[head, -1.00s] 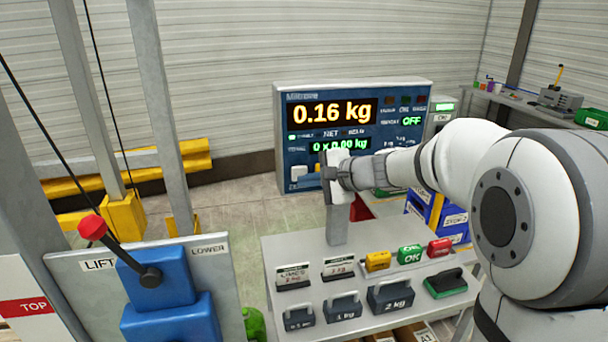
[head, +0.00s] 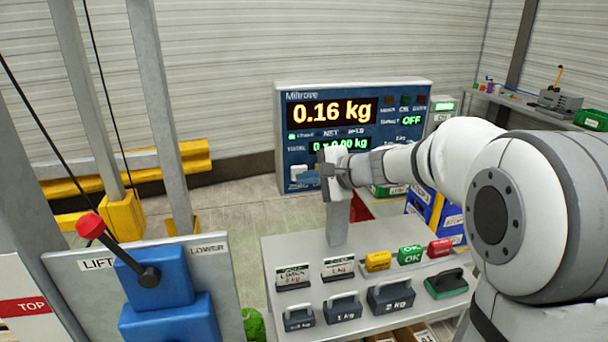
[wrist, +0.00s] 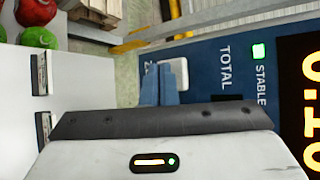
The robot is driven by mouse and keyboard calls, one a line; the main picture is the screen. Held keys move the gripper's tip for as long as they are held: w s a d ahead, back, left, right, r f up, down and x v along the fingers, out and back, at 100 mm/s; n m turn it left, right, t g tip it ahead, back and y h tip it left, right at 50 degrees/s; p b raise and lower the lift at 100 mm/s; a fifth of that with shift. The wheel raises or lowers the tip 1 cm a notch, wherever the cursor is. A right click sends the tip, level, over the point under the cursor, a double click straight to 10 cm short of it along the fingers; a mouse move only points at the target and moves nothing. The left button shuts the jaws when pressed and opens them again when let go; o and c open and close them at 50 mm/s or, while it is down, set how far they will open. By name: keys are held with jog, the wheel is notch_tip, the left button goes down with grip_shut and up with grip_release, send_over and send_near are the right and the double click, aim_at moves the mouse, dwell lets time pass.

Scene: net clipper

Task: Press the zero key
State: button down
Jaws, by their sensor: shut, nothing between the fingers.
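The weighing indicator (head: 430,92) is a blue panel reading 0.16 kg. A white key (head: 298,172) sits at its lower left; it also shows in the wrist view (wrist: 180,72), beside a label that starts with Z and is mostly hidden by my fingers. My gripper (head: 308,178) is shut and empty, with its blue fingers just right of the white key in the head view. In the wrist view the fingertips (wrist: 159,72) are beside the key's left edge. I cannot tell whether they touch the panel.
A grey table (head: 285,250) below my arm carries weights, cards and coloured blocks. A grey post (head: 338,222) rises from it under my gripper. A lift control with a red-knobbed lever (head: 90,226) stands at left. Open floor lies between.

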jog(key=shift+w, duration=0.2)
jog(key=shift+s, duration=0.15)
dwell(0.4)
jog(key=shift+s+d+b, duration=0.2)
jog(key=shift+s+b, duration=0.35)
jog(key=shift+s, duration=0.1)
jog(key=shift+s+d+b, duration=0.25)
jog(key=shift+s+b, duration=0.1)
jog(key=shift+s, duration=0.45)
jog(key=shift+s+d+b, duration=0.2)
jog(key=shift+s+b, duration=0.15)
jog(key=shift+s, duration=0.5)
jog(key=shift+s+d+b, duration=0.25)
jog(key=shift+s+b, duration=0.1)
jog(key=shift+s, duration=0.45)
